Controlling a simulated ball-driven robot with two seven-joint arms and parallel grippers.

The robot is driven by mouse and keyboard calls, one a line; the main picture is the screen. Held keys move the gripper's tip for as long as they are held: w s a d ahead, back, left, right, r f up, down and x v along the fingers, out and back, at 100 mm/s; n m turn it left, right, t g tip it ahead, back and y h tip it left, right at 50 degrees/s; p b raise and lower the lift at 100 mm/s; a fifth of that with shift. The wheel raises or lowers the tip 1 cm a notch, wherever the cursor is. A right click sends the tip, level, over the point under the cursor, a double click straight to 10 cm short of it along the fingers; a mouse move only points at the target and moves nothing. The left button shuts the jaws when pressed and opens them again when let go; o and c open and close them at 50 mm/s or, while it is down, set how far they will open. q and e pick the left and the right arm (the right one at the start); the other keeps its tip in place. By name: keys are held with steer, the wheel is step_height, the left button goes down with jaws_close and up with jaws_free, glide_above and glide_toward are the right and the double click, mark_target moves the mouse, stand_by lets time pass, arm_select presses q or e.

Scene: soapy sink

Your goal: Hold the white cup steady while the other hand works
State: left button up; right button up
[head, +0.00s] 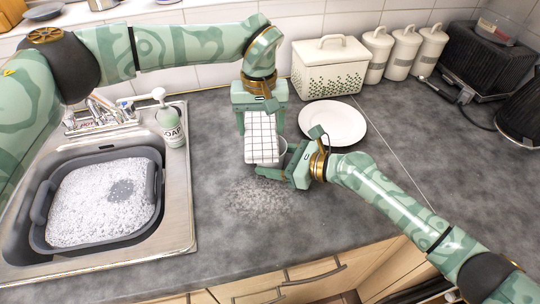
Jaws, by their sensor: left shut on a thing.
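My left gripper (261,112) is shut on a white cloth with a dark grid pattern (262,137), which hangs down from it over the counter. The white cup (282,150) is just right of the cloth. Much of the cup is hidden behind the cloth and my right gripper. My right gripper (281,161) reaches in from the right, with its fingers on either side of the cup, and appears shut on it. The ends of its fingers are partly covered by the cloth.
A white plate (338,122) lies right of the cup. A bread bin (331,70) and three canisters (402,54) stand behind it. A soap bottle (172,125) is by the sink, which holds a grey tub (157,190) of suds. Foam spots (258,200) mark the front counter.

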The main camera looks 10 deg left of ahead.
mark_target(261, 144)
arm_select(q)
steer(key=shift+w+a+f, duration=0.1)
steer(key=shift+w+f, duration=0.05)
steer(key=shift+w, duration=0.05)
steer(key=shift+s, duration=0.1)
steer(key=shift+s+d, duration=0.15)
steer(key=shift+s, duration=0.5)
steer(key=shift+s+d, duration=0.15)
steer(key=shift+s, duration=0.5)
steer(key=shift+s+d+r, duration=0.15)
steer(key=shift+s, duration=0.55)
steer(key=shift+s+d+r, duration=0.1)
steer(key=shift+s+d, duration=0.05)
steer(key=shift+s, duration=0.5)
steer(key=shift+w, duration=0.1)
steer(key=shift+w+a+f, duration=0.1)
steer(key=shift+w+a, duration=0.05)
steer(key=shift+w, duration=0.5)
steer(key=shift+w+a+f, duration=0.1)
steer(key=shift+w+a, duration=0.05)
steer(key=shift+w, duration=0.5)
